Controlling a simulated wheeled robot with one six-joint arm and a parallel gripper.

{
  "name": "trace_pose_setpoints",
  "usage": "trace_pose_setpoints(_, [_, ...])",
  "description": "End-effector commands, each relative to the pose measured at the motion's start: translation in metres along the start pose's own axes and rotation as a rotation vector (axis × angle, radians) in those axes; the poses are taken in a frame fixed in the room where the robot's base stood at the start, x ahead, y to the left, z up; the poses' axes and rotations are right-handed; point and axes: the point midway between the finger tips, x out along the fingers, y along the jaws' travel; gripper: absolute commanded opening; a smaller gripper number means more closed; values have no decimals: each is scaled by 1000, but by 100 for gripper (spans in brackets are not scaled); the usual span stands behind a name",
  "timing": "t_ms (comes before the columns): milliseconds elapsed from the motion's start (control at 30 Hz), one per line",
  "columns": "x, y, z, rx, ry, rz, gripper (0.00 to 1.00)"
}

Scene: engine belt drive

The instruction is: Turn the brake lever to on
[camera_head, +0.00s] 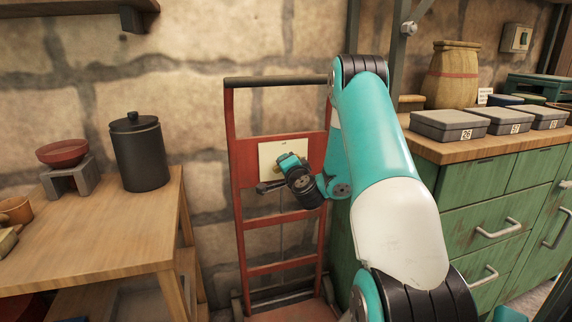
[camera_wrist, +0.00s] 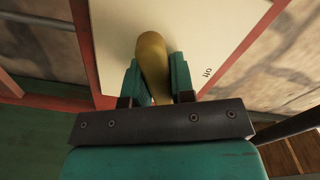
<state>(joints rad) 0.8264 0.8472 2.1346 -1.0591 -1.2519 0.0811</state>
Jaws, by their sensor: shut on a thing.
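The brake lever, a brass-coloured rounded handle (camera_wrist: 152,58), shows in the wrist view between my gripper's two teal fingers. My gripper (camera_wrist: 154,82) is shut on the lever. A cream plate (camera_wrist: 205,28) lies behind the lever, with small dark lettering (camera_wrist: 208,72) to the right of it, seen turned on its side. In the head view my gripper (camera_head: 283,161) is at the cream plate (camera_head: 268,150) on a red hand-truck frame (camera_head: 238,170). My gripper and wrist hide most of the lever there.
A wooden table (camera_head: 110,235) at left holds a dark lidded canister (camera_head: 140,152) and a red bowl (camera_head: 61,151) on a grey stand. A green cabinet (camera_head: 485,205) with grey boxes (camera_head: 450,122) stands at right. The stone wall is close behind the frame.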

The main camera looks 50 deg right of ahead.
Motion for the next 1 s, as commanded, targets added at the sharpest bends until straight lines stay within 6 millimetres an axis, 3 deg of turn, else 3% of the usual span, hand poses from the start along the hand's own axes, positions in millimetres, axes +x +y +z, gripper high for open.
trace_pose_setpoints(500, [0, 0, -1, 377, 3, -2, 0])
trace_pose_setpoints(1000, [0, 0, -1, 469, 3, -2, 0])
